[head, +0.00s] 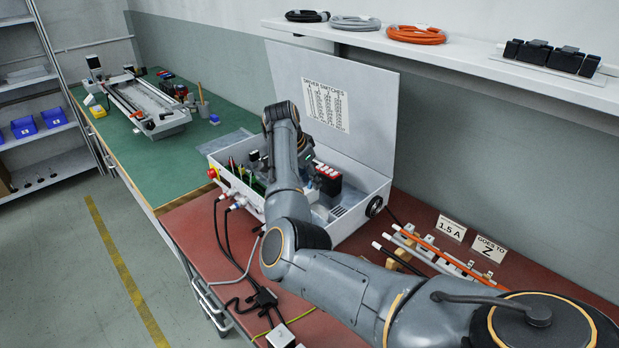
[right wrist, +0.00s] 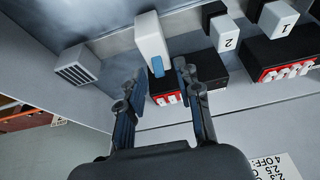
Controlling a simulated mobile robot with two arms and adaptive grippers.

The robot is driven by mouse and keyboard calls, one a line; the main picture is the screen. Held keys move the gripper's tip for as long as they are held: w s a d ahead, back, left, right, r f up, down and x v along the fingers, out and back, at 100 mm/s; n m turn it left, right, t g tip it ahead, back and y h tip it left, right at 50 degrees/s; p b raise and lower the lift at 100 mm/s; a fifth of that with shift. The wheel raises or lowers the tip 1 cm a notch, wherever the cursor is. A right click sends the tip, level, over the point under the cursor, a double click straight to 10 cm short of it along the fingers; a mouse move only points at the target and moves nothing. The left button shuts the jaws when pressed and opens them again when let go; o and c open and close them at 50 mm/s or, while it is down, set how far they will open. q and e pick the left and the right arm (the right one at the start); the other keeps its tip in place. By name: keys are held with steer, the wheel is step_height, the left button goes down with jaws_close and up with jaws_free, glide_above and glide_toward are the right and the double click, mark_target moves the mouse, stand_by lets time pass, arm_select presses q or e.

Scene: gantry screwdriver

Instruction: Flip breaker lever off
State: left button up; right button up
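The open grey switch box (head: 348,222) stands on the red bench top, its lid (head: 374,110) raised at the back. Inside is a black breaker block (head: 328,187) with a red and white top. In the right wrist view, a black block with white levers on red (right wrist: 297,71) lies at the right. My right gripper (right wrist: 160,76) is open and empty inside the box. Its fingertips are on either side of a white part (right wrist: 151,40) with a blue tab (right wrist: 157,65); contact cannot be told. A dark block with small white levers (right wrist: 166,99) shows between the fingers. My left gripper is out of view.
A red knob (head: 212,172) and cables are on the box's left side. Rods on a rack (head: 440,255) lie to its right. A shelf (head: 470,55) overhangs the bench.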

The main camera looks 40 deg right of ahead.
steer(key=shift+f, duration=0.15)
jaws_close()
